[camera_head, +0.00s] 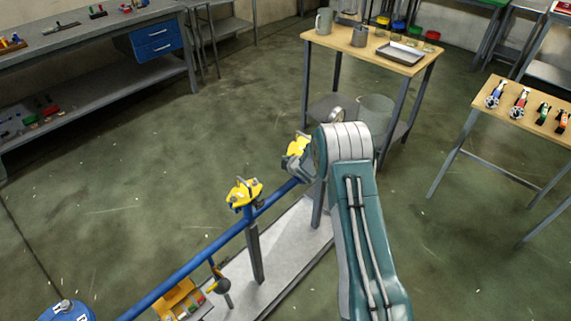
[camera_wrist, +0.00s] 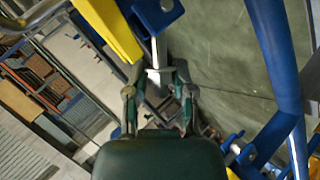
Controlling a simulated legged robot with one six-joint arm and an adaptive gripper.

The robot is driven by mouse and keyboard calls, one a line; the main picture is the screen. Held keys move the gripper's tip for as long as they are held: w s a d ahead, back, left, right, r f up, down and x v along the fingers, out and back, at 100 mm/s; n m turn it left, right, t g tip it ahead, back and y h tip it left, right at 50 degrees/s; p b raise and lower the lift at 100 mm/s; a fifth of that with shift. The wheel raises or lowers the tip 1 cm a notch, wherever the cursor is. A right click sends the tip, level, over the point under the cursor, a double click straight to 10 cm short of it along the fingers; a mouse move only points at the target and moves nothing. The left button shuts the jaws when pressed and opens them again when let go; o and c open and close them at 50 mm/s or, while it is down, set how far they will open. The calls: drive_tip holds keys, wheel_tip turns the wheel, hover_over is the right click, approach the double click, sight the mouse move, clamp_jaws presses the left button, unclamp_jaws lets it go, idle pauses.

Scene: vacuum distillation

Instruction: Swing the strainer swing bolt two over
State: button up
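In the wrist view, my gripper (camera_wrist: 159,78) has its two fingers apart, one on each side of the lower end of a silver swing bolt (camera_wrist: 156,52). A pale piece at the bolt's end lies between the fingertips; I cannot tell whether they touch it. The bolt hangs from a blue lug (camera_wrist: 158,12) beside a yellow part (camera_wrist: 108,28). In the head view, the blue pipe (camera_head: 200,258) carries a yellow fitting (camera_head: 243,192) and another yellow fitting (camera_head: 297,150) at its far end, beside my teal arm. My gripper is hidden there behind the arm.
A wooden-topped table (camera_head: 345,47) with a metal tray (camera_head: 399,54) stands beyond the pipe. A second table (camera_head: 505,122) with several valves is at right. A workbench (camera_head: 90,38) is at back left.

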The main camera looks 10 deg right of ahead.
idle(0.3)
drive_tip(key=shift+r, duration=0.1)
drive_tip(key=v, duration=1.1)
drive_tip(key=shift+s+r, duration=0.2)
drive_tip(key=shift+s, duration=0.05)
drive_tip(key=shift+d, duration=0.1)
